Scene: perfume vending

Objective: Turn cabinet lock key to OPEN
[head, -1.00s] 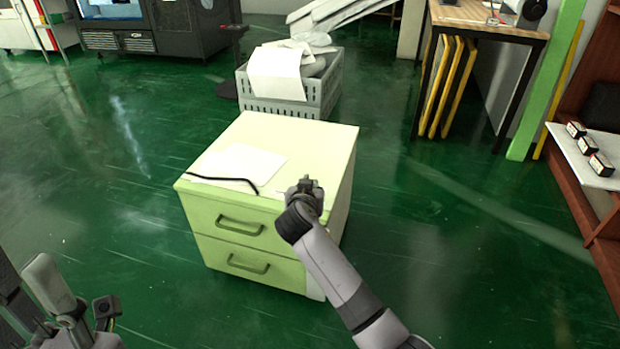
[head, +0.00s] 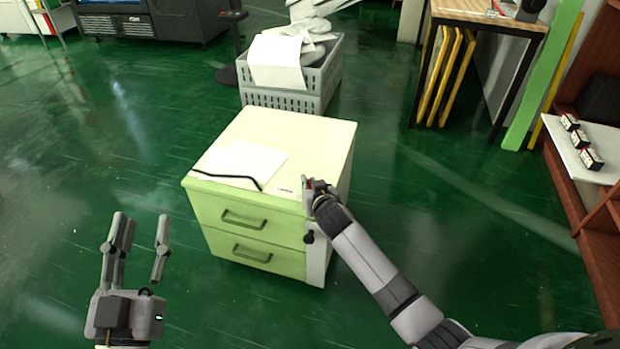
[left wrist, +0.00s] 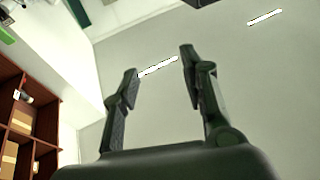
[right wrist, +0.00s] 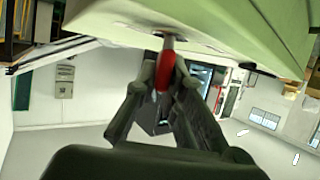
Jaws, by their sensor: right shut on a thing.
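The pale green cabinet (head: 300,135) has two drawers with handles and stands in the middle of the head view. The red-headed key (right wrist: 165,70) is in the right wrist view, its pale shaft meeting the cabinet face (right wrist: 215,22). My right gripper (right wrist: 166,78) is shut on the key's red head. In the head view the right gripper (head: 312,191) is at the cabinet's front right corner, with a little red showing. The lock marking is too small to read. My left gripper (head: 141,232) is open and empty, left of the cabinet, fingers upright. It also shows open in the left wrist view (left wrist: 160,78).
A white sheet (head: 245,158) and a black cord (head: 230,177) lie on the cabinet top. A grey crate (head: 290,100) of papers stands behind it. A wooden table (head: 490,18) and a shelf with small boxes (head: 590,158) are at right. Green floor left of the cabinet is clear.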

